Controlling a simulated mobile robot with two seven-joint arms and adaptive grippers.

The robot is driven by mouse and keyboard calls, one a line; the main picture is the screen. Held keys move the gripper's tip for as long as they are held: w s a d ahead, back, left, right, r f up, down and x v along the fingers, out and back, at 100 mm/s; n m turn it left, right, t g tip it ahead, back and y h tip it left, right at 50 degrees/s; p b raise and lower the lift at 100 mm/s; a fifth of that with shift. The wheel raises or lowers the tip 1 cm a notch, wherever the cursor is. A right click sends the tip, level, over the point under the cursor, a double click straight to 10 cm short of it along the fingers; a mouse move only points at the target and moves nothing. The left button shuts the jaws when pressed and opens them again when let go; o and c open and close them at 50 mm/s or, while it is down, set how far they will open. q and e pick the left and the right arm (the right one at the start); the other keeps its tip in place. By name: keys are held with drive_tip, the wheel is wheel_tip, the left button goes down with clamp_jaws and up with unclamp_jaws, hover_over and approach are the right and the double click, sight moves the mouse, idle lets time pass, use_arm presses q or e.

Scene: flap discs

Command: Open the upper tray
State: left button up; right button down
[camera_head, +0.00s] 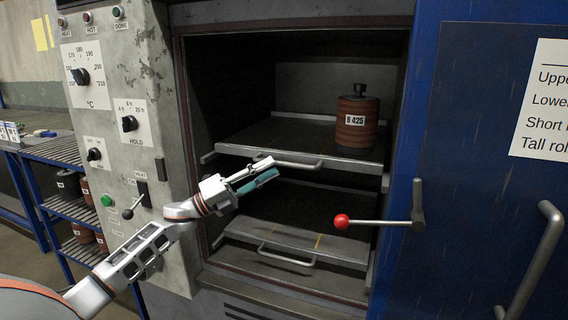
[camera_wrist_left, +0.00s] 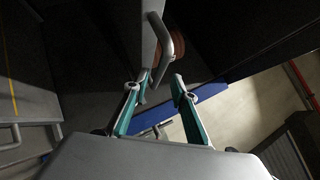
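The upper tray (camera_head: 250,135) is a dark shelf inside the open oven, with a pale front edge and a grey bar handle (camera_head: 300,164). A dark red roll labelled "B 425" (camera_head: 357,123) stands on its right part. My left gripper (camera_head: 268,169) is in front of the tray, by the left end of the handle. In the left wrist view its two teal-padded fingers (camera_wrist_left: 162,84) are apart, and the upper tray handle (camera_wrist_left: 175,40) shows just beyond the fingertips. I cannot tell whether they touch it. My right gripper is not in view.
The lower tray (camera_head: 300,238) with its own handle (camera_head: 285,258) sits below, empty. A red-knobbed lever (camera_head: 341,221) sticks out at the right, beside the open blue door (camera_head: 465,130). The control panel (camera_head: 125,85) stands left; a rack (camera_head: 65,150) holds more rolls.

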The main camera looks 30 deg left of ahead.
sight(280, 164)
use_arm(q)
drive_tip(key=shift+x, duration=2.15)
drive_tip(key=shift+f, duration=0.1)
clamp_jaws()
